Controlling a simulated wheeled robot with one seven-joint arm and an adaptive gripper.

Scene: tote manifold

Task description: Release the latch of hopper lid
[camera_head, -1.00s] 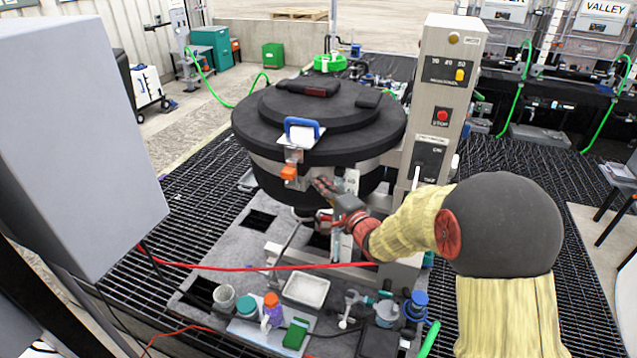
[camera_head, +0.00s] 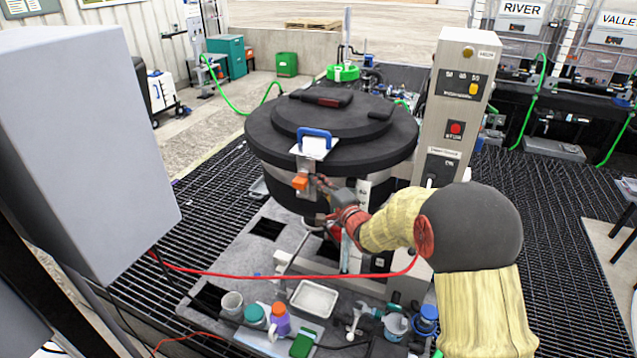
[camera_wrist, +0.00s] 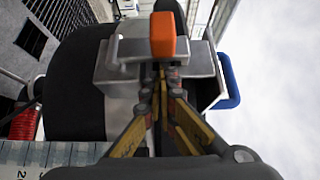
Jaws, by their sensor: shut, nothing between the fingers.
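The hopper lid (camera_head: 350,120) is a round black cover, lying closed on the dark hopper body (camera_head: 265,168). A blue handle (camera_head: 314,134) on a metal bracket is at its front edge; it also shows in the wrist view (camera_wrist: 229,84). Below the handle is the orange latch tab (camera_head: 300,181), which stands large in the wrist view (camera_wrist: 163,36). My gripper (camera_head: 322,182) is just right of the orange tab in the head view. In the wrist view, its fingertips (camera_wrist: 161,72) are together, close by the tab's end. Whether they touch it is unclear.
A grey control column (camera_head: 453,110) with buttons stands right of the hopper. A red hose (camera_head: 290,276) runs across below my arm. A white tray (camera_head: 314,299) and several bottles sit on the front deck. A large grey box (camera_head: 85,140) blocks the left.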

